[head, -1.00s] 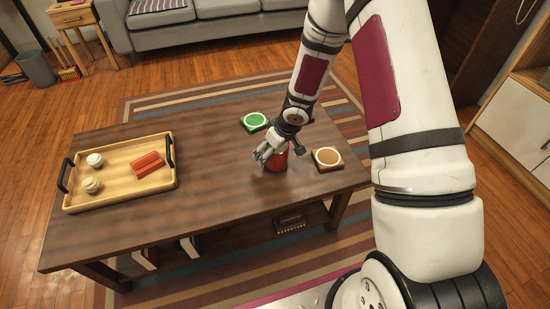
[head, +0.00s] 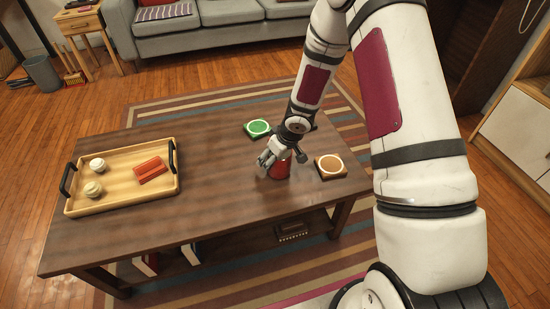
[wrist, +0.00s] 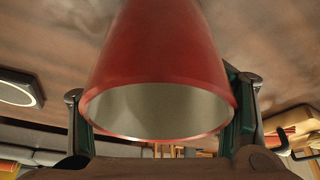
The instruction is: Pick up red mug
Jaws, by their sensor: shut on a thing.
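The red mug (head: 281,169) is at the right part of the coffee table, just left of the brown coaster. My gripper (head: 269,159) is shut on it near the rim, partly hiding it in the head view. In the wrist view the mug (wrist: 160,60) fills the middle, its pale inside facing the camera. My gripper's fingers (wrist: 163,112) lie on both sides of it. I cannot tell whether its base touches the table; no handle shows.
A brown coaster (head: 330,167) and a green coaster (head: 257,129) lie near the mug. A wooden tray (head: 132,188) with two pale round items and a red block stands at the left. The table's (head: 220,205) middle is clear.

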